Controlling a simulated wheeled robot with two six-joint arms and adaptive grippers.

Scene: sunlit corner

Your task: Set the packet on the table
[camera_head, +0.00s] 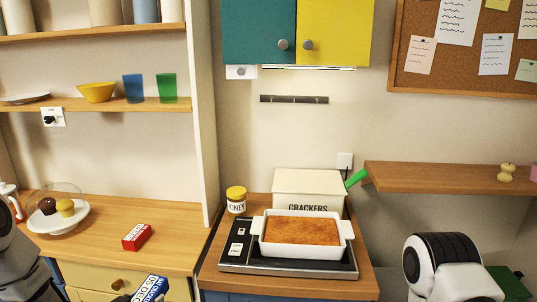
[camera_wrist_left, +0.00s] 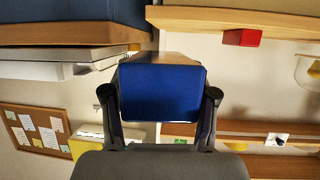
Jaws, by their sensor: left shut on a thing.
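A blue packet with white lettering (camera_head: 148,288) shows at the bottom edge of the head view, in front of the wooden counter (camera_head: 185,215). In the left wrist view the blue packet (camera_wrist_left: 162,93) fills the middle, with one finger of my left gripper (camera_wrist_left: 160,95) on each side. My left gripper is shut on the packet and holds it in the air. In the head view only a dark bit of that gripper (camera_head: 121,297) shows, beside the packet. My right gripper is out of view.
A small red box (camera_head: 136,237) lies on the left counter. A white plate with muffins (camera_head: 58,221) stands left of it. On the right, a white baking dish (camera_head: 300,250) sits on the hob (camera_head: 235,258), near a crackers box (camera_head: 308,187) and honey jar (camera_head: 236,199).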

